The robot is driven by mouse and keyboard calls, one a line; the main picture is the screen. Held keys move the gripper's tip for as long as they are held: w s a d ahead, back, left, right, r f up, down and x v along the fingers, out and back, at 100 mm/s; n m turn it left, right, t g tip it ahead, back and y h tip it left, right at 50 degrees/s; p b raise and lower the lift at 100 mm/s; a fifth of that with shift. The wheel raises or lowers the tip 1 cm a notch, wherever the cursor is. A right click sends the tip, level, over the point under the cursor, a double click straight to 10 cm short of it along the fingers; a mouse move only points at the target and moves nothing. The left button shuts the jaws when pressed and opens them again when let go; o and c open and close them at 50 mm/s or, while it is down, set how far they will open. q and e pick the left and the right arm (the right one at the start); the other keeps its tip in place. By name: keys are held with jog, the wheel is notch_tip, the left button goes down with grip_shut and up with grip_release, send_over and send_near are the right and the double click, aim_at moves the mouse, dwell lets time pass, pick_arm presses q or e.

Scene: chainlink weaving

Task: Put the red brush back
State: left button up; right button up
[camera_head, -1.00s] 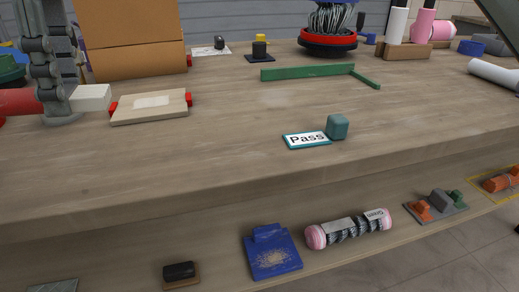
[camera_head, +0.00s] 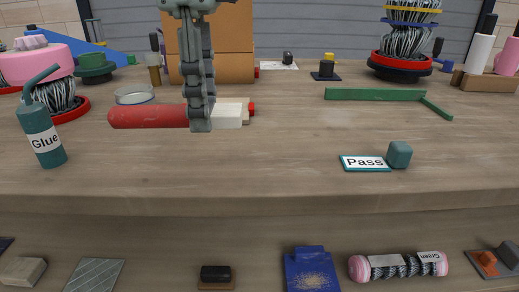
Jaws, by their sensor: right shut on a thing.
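The red brush has a red handle (camera_head: 148,116) pointing left and a white block-like head (camera_head: 232,114) pointing right. My right gripper (camera_head: 200,122) comes down from the top and is shut on the brush between handle and head. The brush lies roughly level, over the table's left-centre part; I cannot tell if it touches anything below. A pale wooden board with red ends (camera_head: 251,108) is mostly hidden behind the brush head and gripper. My left gripper is not in view.
A teal glue bottle (camera_head: 42,135) stands at left, near a glass dish (camera_head: 134,95). An orange-brown box (camera_head: 233,55) stands behind the gripper. A Pass card (camera_head: 364,163) and teal block (camera_head: 399,154) lie at right. The front middle of the table is clear.

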send_over(253, 170)
notch_tip(253, 170, down, 4)
jog(key=shift+r, duration=0.15)
jog(key=shift+f, duration=1.9)
jog(key=o, duration=1.2)
jog(key=shift+c, duration=0.2)
